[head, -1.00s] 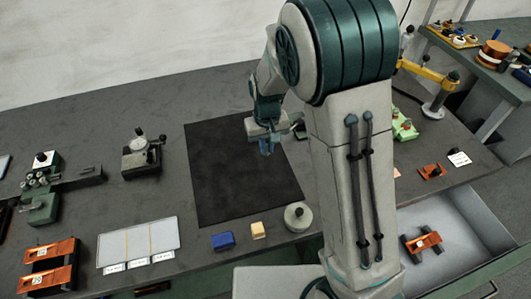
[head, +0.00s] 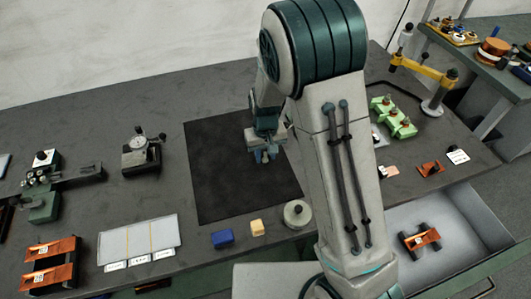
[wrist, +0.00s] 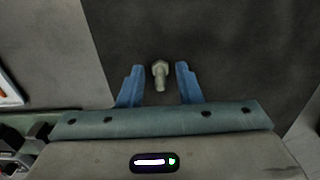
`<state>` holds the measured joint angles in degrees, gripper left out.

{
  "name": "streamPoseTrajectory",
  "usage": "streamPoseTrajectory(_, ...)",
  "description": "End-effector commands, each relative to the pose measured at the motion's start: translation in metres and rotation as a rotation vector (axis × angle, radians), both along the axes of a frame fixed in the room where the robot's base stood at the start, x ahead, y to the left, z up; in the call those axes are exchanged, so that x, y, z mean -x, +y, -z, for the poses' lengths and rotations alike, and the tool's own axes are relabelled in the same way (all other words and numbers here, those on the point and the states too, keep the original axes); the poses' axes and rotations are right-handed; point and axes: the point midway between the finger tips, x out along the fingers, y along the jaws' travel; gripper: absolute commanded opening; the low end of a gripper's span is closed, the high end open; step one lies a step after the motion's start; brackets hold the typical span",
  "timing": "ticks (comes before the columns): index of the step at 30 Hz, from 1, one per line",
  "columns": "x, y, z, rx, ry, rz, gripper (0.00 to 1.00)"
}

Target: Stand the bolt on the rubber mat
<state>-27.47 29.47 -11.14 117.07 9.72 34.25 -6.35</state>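The bolt (wrist: 160,75) shows in the wrist view between my two blue fingers, with a gap on each side. Its wide head is at the far end, against the dark mat, and its shank points back toward my gripper. It looks upright on its head, though the contact with the mat is hard to make out. My gripper (wrist: 159,84) is open around it. In the head view my gripper (head: 264,158) is low over the right part of the black rubber mat (head: 222,175), and I cannot make out the bolt there.
A round grey weight (head: 297,214), a yellow block (head: 257,228) and a blue block (head: 222,238) stand along the mat's front edge. A dial gauge device (head: 141,155) is to its left. Green blocks (head: 394,117) are right of my arm. The mat's left half is clear.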

Motion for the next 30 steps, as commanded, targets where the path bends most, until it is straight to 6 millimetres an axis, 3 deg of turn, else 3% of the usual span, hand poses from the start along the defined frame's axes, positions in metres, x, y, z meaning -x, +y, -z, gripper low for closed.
streamPoseTrajectory(10,-0.001,0.000,-0.013,-0.002,-0.003,-0.001,0.31)
streamPoseTrajectory(21,-0.001,0.000,-0.089,-0.002,-0.006,-0.001,0.31)
streamPoseTrajectory(30,0.000,0.000,-0.121,0.000,0.000,0.000,0.31)
